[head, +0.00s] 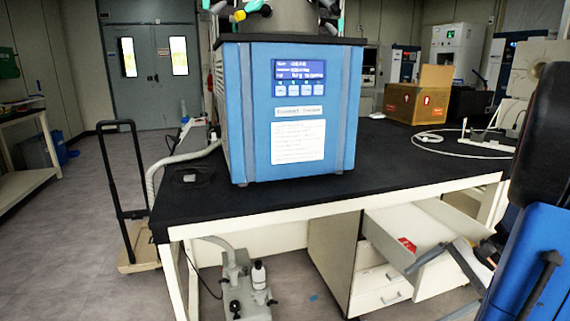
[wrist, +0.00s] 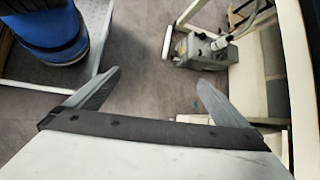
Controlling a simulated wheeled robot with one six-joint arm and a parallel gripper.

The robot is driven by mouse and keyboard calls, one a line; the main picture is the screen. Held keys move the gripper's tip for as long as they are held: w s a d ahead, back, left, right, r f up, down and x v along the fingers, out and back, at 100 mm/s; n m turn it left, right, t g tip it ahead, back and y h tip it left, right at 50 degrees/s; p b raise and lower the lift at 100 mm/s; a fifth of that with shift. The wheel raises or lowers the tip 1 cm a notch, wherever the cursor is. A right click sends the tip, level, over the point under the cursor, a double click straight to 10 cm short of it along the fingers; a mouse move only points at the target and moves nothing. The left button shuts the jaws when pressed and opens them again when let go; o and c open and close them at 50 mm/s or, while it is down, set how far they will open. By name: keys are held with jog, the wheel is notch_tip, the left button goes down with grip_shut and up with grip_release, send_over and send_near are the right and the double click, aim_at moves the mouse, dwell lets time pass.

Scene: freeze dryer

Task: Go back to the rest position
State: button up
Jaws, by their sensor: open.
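My gripper (wrist: 152,94) is open in the wrist view, its two grey fingers spread wide with nothing between them. Below them the view shows the grey floor. In the head view my gripper (head: 437,263) is at the lower right, in front of the open drawer (head: 405,226) under the bench. I cannot tell from this view whether it touches the drawer. The blue freeze dryer (head: 245,110) stands on the black bench top, its display lit.
The black bench (head: 400,165) bears a cardboard box (head: 415,103) at the back. A vacuum pump (head: 245,290) sits on the floor under the bench and also shows in the wrist view (wrist: 205,50). A hand trolley (head: 125,200) stands left of the bench. The floor at left is clear.

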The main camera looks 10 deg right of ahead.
jog(key=s+a+r+n+h, duration=0.2)
jog(key=a+n, duration=0.3)
jog(key=a, duration=0.1)
jog(key=s+a+r+n+t+h, duration=0.1)
jog(key=a+r+n+h, duration=0.1)
jog(key=a+n, duration=0.4)
jog(key=s+a+r+n+h, duration=0.1)
jog(key=s+a+n+h, duration=0.1)
jog(key=a+n, duration=0.3)
jog(key=shift+s+a+r+n+t+h, duration=0.3)
jog(key=shift+s+a+r+n+h, duration=0.1)
jog(key=shift+a+h, duration=0.5)
